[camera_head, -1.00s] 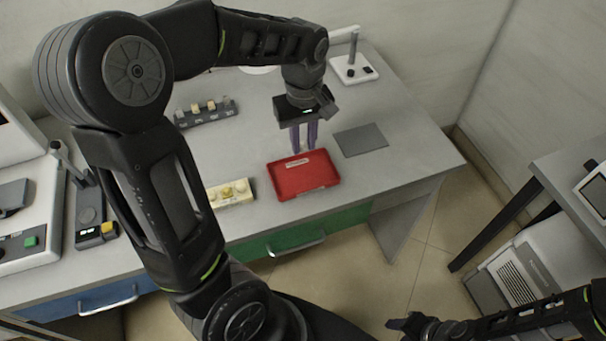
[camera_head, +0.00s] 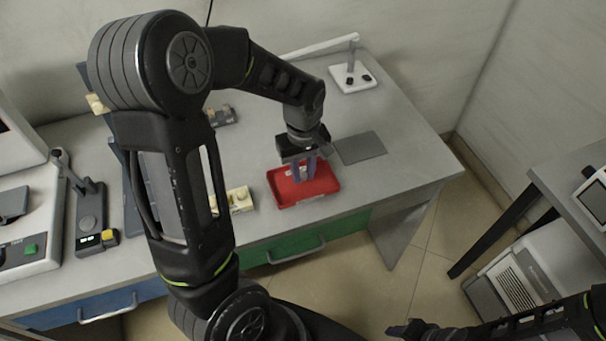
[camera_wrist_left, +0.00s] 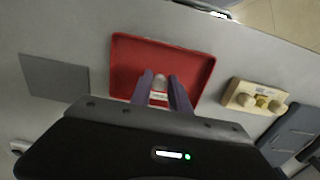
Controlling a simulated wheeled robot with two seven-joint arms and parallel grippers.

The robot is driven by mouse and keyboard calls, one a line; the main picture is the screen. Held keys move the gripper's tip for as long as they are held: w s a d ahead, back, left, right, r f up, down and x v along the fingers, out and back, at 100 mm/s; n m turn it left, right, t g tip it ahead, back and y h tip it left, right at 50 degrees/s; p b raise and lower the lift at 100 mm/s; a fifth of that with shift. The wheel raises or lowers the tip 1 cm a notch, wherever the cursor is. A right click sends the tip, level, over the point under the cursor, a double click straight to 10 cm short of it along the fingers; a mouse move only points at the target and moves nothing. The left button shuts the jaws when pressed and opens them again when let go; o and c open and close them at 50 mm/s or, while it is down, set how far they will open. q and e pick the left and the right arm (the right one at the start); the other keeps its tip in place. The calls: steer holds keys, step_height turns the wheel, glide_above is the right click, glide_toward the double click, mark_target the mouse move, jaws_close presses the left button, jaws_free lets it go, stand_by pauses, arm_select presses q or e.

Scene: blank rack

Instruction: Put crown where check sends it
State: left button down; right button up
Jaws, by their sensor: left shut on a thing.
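My left gripper (camera_head: 305,175) is over the red tray (camera_head: 328,190), fingers pointing down. In the left wrist view the purple fingers (camera_wrist_left: 162,90) are shut on a small whitish piece, likely the crown (camera_wrist_left: 160,80), in front of the red tray (camera_wrist_left: 195,72). The fingers hide part of it, and I cannot tell whether it touches the tray floor. A cream block (camera_head: 240,199) with rounded tooth-like pieces stands left of the tray; it also shows in the left wrist view (camera_wrist_left: 240,101). My right gripper (camera_head: 405,328) is at the bottom, its jaws unclear.
A flat grey pad (camera_head: 360,147) lies right of the tray. A grey rack (camera_head: 222,116) is partly hidden behind my left arm. A white stand (camera_head: 352,80) is at the back. A device with a yellow button (camera_head: 109,237) stands at left. The right front of the table is clear.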

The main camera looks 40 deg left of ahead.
mark_target(303, 176)
arm_select(q)
steer(key=shift+f, duration=0.9)
steer(key=shift+f, duration=0.2)
steer(key=c, duration=1.2)
jaws_free()
steer(key=shift+c, duration=0.2)
steer(key=shift+r, duration=0.1)
step_height(303, 176, up, 12)
steer(key=shift+r, duration=0.15)
